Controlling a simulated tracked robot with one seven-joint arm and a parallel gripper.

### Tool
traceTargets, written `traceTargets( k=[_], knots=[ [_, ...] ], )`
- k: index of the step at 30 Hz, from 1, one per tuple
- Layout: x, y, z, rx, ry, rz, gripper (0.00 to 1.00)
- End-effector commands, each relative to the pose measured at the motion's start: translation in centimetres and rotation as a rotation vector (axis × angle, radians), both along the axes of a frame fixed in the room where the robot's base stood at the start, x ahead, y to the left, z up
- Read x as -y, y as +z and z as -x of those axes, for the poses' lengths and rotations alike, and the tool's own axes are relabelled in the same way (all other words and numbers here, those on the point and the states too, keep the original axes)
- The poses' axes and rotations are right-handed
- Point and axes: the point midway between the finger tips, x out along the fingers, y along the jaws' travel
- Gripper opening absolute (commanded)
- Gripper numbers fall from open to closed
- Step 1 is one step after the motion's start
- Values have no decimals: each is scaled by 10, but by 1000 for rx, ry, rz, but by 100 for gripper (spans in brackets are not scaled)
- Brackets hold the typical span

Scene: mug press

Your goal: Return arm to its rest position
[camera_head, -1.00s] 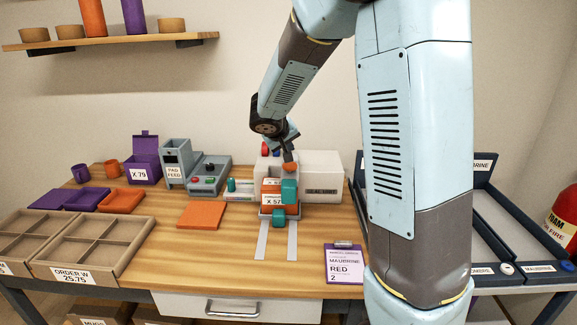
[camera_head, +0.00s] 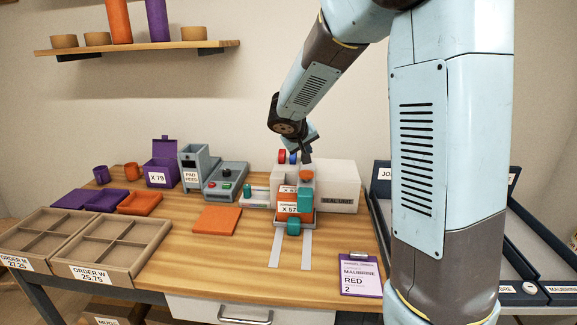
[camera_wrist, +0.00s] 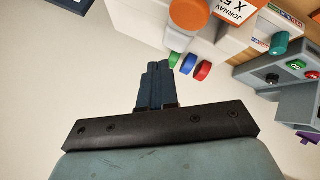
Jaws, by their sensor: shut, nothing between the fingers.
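My gripper (camera_wrist: 155,85) is shut and empty in the wrist view, its dark fingers together. In the head view my arm reaches over the bench, and the gripper (camera_head: 306,155) is small there, at the top of the mug press (camera_head: 281,198). The press has an orange knob (camera_head: 306,174), teal parts and a label with partly readable text. In the wrist view the orange knob (camera_wrist: 189,14) is above and right of the fingertips, apart from them. Red, blue and green buttons (camera_wrist: 188,64) lie just right of the fingertips in that view.
A white seal unit (camera_head: 335,185) stands right of the press. A grey control box (camera_head: 226,181) and pad feeder (camera_head: 198,166) stand left. Order trays (camera_head: 118,243), an orange pad (camera_head: 217,220) and an order card (camera_head: 360,273) lie on the bench. A shelf (camera_head: 150,47) hangs at upper left.

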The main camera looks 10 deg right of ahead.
Motion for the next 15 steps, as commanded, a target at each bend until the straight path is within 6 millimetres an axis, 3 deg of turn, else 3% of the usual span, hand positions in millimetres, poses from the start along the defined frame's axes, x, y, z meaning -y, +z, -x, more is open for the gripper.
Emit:
traceTargets(
  k=[5,15],
  knots=[
    [14,22,31,-6,-38,-26,0],
    [40,64,131,-59,-118,-136,0]
  ],
)
